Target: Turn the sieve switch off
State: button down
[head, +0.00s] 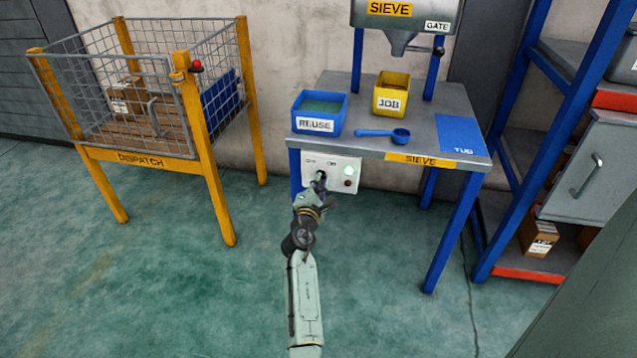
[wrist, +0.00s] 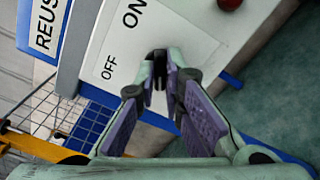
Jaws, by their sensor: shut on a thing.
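The sieve switch panel (head: 336,186) is a white box under the front edge of the sieve table, and it also fills the top of the wrist view (wrist: 200,31). It carries OFF and ON labels; a green lamp (head: 348,171) on it looks lit. My gripper (head: 320,180) is at the left part of the panel. In the wrist view its fingertips (wrist: 160,76) are closed on the small dark switch lever (wrist: 157,56), beside the OFF label. The fingers hide most of the lever, so its exact position is unclear.
The sieve table (head: 440,112) holds a blue REUSE bin (head: 319,125), a yellow JOB bin (head: 391,103) and a blue scoop (head: 383,133). A red button (head: 347,183) sits below the lamp. The yellow-posted DISPATCH cage (head: 142,160) stands left. The floor between is clear.

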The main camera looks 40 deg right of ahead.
jog(key=shift+m, duration=0.3)
jog(key=shift+m+b, duration=4.8)
jog(key=shift+m, duration=2.8)
jog(key=c, duration=1.7)
grip_release()
jog(key=shift+r, duration=0.1)
